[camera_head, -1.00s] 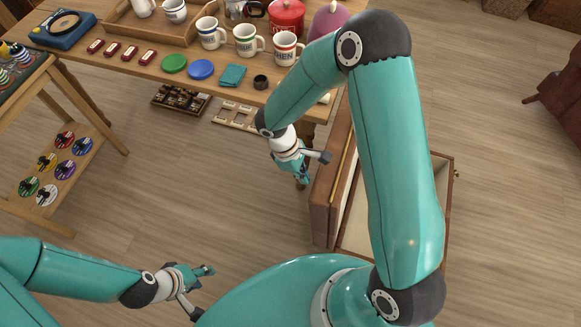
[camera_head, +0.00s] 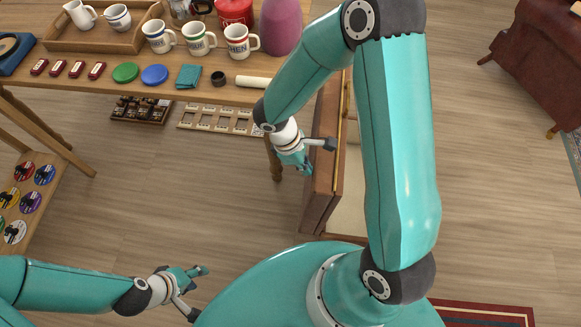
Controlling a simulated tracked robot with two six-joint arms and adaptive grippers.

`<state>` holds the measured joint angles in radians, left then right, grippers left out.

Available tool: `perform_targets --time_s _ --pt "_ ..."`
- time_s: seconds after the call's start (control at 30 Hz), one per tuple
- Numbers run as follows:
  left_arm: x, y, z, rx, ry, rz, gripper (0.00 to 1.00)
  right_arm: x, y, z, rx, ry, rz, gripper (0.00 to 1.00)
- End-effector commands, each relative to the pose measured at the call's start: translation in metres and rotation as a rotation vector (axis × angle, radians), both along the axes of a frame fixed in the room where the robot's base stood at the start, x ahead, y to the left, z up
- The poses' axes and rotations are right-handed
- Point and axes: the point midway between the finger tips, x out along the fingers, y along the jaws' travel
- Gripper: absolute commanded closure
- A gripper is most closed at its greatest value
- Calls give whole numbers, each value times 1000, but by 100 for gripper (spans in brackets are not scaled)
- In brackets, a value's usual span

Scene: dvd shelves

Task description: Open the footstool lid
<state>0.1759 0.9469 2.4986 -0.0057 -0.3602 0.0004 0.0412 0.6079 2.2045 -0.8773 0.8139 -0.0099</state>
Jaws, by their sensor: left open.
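The footstool is a brown box with a cream-lined inside (camera_head: 347,203), largely hidden behind my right arm. Its brown lid (camera_head: 322,180) stands raised along the box's left side, with a gold strip along its edge, so the box is open. My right gripper (camera_head: 319,157) is open and empty, just left of the lid; I cannot tell whether it touches it. My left gripper (camera_head: 198,289) is open and empty, low over the floor at lower left, well away from the footstool.
A wooden table (camera_head: 110,85) with mugs, a tray and a purple vase (camera_head: 281,25) stands behind and left. A shelf with colourful discs (camera_head: 30,195) is at far left. A red armchair (camera_head: 545,60) is at upper right.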

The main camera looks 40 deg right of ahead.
Motion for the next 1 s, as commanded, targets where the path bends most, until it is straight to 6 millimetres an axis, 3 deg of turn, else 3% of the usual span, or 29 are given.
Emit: perform_targets --time_s 0.17,0.57,0.9,1.0 --pt "0 0 -6 0 0 1 57 -14 -14 2 -1 3 -1 100" --pt "0 0 -5 0 0 1 57 -14 -14 3 -1 3 3 100" --pt "0 0 -5 0 0 1 57 5 12 6 -1 2 0 100" --pt "0 0 -3 0 0 1 57 9 15 28 -2 -5 -2 100"
